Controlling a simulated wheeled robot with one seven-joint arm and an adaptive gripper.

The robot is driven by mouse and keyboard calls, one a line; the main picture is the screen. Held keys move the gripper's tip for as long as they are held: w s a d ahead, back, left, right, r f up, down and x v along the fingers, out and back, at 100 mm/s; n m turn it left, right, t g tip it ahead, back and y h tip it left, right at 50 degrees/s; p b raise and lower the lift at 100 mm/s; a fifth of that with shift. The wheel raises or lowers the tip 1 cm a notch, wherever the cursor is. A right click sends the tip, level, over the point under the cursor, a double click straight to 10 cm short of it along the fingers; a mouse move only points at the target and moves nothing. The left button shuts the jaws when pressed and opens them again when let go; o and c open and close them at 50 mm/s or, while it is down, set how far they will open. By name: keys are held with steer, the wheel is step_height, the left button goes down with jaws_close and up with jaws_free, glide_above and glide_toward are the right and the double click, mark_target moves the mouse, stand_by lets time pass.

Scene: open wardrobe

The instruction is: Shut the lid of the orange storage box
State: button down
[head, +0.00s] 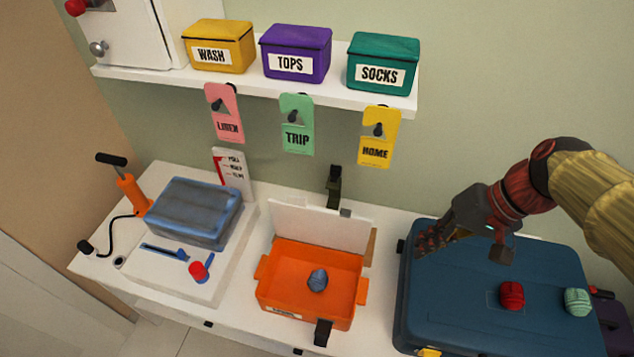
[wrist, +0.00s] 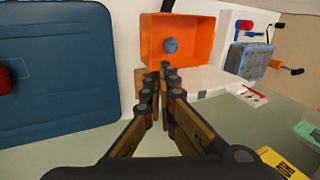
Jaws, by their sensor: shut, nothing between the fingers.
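The orange storage box (head: 310,286) stands on the white bench with its white lid (head: 318,226) raised upright at the back edge. A blue-grey ball (head: 318,280) lies inside it. Black clips show at its front (head: 323,332) and behind the lid (head: 335,187). The orange box also shows at the top of the wrist view (wrist: 178,38), with the lid (wrist: 185,80) on the near side. My gripper (head: 424,243) is above the left part of the blue suitcase, right of the box. In the wrist view my gripper (wrist: 164,68) has its fingertips together and empty, pointing toward the lid.
The blue suitcase (head: 450,300) carries a red ball (head: 512,295) and a green ball (head: 577,301). Left of the box are a blue-grey packed bag (head: 192,212), a red knob (head: 198,270) and an orange pump (head: 130,192). Hanging tags and a shelf (head: 300,92) with labelled boxes are above.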

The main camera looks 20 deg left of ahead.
steer(key=w+a+f+n+g+y+p, duration=0.1)
steer(key=w+a+f+g+y+p, duration=0.25)
steer(key=w+a+y, duration=0.4)
steer(key=w+a+f+n+g+y+p, duration=0.2)
steer(key=w+a+f+g+y+p, duration=0.15)
steer(key=w+a, duration=0.75)
steer(key=s+a+t+b, duration=0.1)
steer(key=s+a, duration=0.6)
steer(key=a, duration=0.2)
steer(key=shift+s+f+y, duration=0.15)
steer(key=shift+f+y, duration=0.15)
